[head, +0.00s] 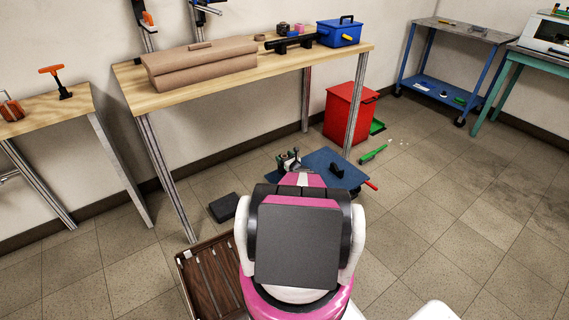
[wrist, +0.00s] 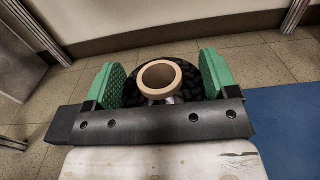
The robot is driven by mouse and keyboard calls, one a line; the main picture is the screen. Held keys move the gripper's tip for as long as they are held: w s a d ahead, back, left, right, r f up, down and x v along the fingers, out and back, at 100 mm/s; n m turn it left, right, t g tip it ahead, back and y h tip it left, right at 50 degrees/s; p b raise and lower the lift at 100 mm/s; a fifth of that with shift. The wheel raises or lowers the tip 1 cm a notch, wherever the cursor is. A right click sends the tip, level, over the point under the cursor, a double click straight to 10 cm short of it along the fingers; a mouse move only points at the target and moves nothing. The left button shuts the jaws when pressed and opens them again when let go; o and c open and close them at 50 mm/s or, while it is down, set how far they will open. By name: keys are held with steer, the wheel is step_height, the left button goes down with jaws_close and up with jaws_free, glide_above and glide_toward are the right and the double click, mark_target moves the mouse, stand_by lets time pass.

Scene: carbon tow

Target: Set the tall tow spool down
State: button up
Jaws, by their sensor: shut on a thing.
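The tall tow spool (wrist: 162,80) is in the middle of the wrist view, with a tan hollow core and dark, textured winding around it. I look into the open end of its core. My gripper (wrist: 165,82) is shut on the spool, with a green pad at its left and right sides. The spool's lower part is hidden, so I cannot tell whether it touches the floor. In the head view my arm hides the spool.
A blue mat (wrist: 285,125) lies right of my gripper in the wrist view. The wooden workbench (head: 190,88) stands behind. A dark block (head: 224,207) and a brown tray (head: 207,270) are on the floor at left. A red bin (head: 345,112) stands at back right. Right floor is mostly clear.

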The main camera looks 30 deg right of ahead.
steer(key=shift+f, duration=1.95)
steer(key=o, duration=1.4)
steer(key=shift+o, duration=0.2)
